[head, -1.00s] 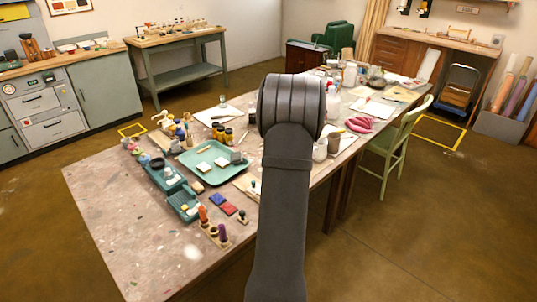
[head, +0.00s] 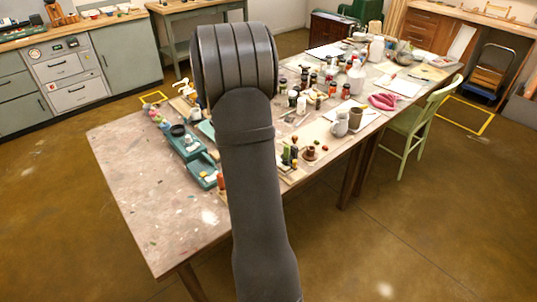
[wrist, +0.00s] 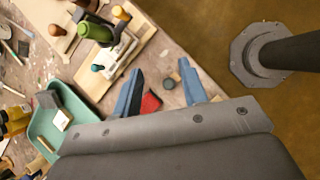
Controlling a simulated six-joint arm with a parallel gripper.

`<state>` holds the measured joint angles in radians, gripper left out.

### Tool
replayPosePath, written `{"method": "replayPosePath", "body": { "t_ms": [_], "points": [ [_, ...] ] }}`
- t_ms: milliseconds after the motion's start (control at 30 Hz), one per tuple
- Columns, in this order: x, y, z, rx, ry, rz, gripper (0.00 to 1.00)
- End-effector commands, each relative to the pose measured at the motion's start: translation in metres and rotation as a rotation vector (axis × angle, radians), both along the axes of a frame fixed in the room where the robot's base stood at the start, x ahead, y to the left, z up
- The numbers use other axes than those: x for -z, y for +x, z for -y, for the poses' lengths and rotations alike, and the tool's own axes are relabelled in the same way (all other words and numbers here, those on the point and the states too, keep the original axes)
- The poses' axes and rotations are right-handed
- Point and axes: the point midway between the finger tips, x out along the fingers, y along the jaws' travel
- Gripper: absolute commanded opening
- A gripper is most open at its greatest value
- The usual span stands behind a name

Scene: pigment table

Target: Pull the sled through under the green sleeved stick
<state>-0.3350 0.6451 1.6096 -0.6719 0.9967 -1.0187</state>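The green sleeved stick shows in the wrist view as a thick green cylinder (wrist: 96,31) at the upper left, above a pale wooden board (wrist: 88,78). A whitish slotted piece (wrist: 121,48), which looks like the sled, lies on that board beside the green sleeve. A teal knob (wrist: 97,68) is at its near end. In the head view the green sleeve (head: 286,153) is small, just right of my arm. My gripper (wrist: 160,66) has its two blue fingers apart and nothing held between them, to the right of the board. The head view hides my gripper behind my arm.
A red block (wrist: 150,103) and a dark round knob (wrist: 170,83) lie near my fingers. A teal tray (wrist: 51,127) is at left in the wrist view. Several jars and pots crowd the table (head: 130,180) beyond; its near left part is mostly clear.

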Motion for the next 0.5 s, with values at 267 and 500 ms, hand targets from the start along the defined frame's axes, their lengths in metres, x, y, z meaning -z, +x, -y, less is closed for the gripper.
{"method": "replayPosePath", "body": {
  "t_ms": [267, 500],
  "points": [
    [0.022, 0.023, -0.010, -0.299, -0.310, 0.136, 0.39],
    [0.058, 0.072, -0.022, -0.516, -0.483, 0.267, 0.39]
  ]
}}
